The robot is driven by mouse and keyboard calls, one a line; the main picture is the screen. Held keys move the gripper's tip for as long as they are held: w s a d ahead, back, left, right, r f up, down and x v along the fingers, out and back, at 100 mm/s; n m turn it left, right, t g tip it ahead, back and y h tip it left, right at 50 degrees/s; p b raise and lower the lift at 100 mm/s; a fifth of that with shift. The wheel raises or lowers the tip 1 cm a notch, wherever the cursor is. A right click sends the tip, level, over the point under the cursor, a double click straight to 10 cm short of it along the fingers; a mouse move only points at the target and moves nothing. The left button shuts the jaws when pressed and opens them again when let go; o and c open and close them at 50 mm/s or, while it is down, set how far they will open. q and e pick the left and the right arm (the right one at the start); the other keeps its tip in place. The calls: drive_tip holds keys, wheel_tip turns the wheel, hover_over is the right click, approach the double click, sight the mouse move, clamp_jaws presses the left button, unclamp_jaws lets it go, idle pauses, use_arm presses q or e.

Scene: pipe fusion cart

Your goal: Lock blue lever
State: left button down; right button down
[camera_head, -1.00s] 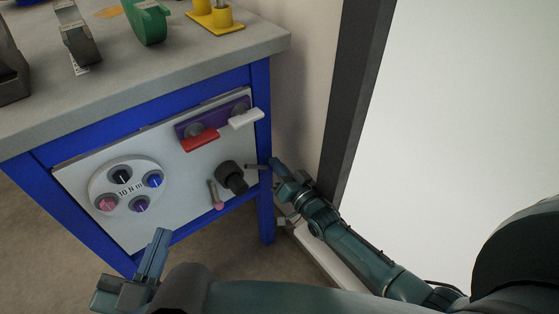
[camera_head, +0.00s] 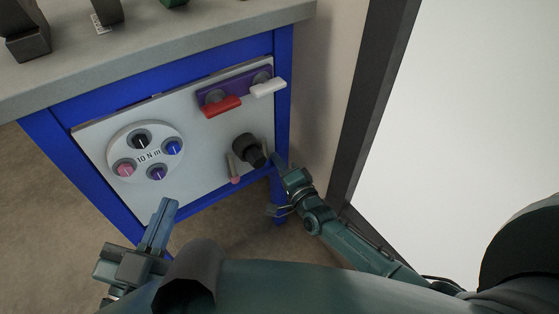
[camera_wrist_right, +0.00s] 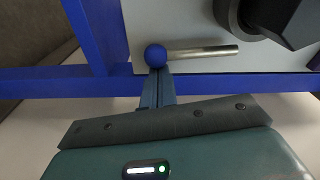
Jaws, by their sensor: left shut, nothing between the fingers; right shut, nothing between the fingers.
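The blue lever is a thin metal rod (camera_wrist_right: 205,51) with a blue ball end (camera_wrist_right: 155,55), beside the black knob (camera_head: 249,150) on the white panel. In the head view its rod (camera_head: 264,147) hangs roughly downward at the knob's right; I cannot make out its ball there. My right gripper (camera_head: 276,160) is shut and empty at the panel's lower right. In the right wrist view its fingertips (camera_wrist_right: 157,72) are at the ball, seemingly touching it. My left gripper (camera_head: 167,206) is shut and empty, in front of the panel's lower edge.
A pink-ended lever (camera_head: 235,179) hangs at the knob's left. Red (camera_head: 221,107) and white (camera_head: 268,88) handles are above. A round plate (camera_head: 146,150) with several coloured knobs is at left. The cart's blue leg (camera_head: 283,90) stands close to my right gripper.

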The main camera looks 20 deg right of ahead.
use_arm(q)
drive_tip(key=shift+s+a, duration=0.15)
drive_tip(key=shift+a, duration=0.05)
use_arm(e)
drive_tip(key=shift+s+a+f, duration=0.1)
drive_tip(key=shift+a, duration=0.25)
